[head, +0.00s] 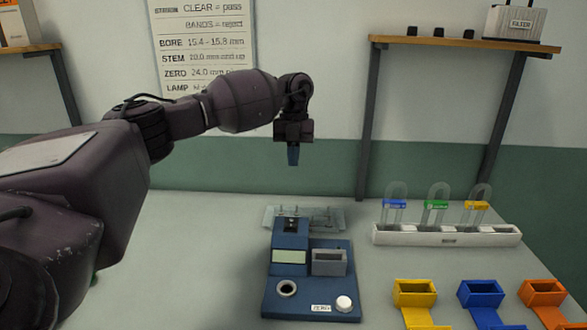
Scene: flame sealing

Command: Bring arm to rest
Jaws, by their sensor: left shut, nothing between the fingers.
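My left arm comes in from the left, and its gripper (293,156) points down above the back of the table. The gripper is shut with nothing held, clear of everything below it. Under it and nearer to me stands a blue device (312,296) with a small display, a round hole, a grey slotted block and a white knob. My right gripper is not in the head view.
A white rack (447,238) holds glass tubes with blue, green and yellow bands. Yellow (415,293), blue (481,294) and orange (542,293) bins stand at the front right. A clear plate (330,215) lies behind the device. A shelf (463,43) is on the wall.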

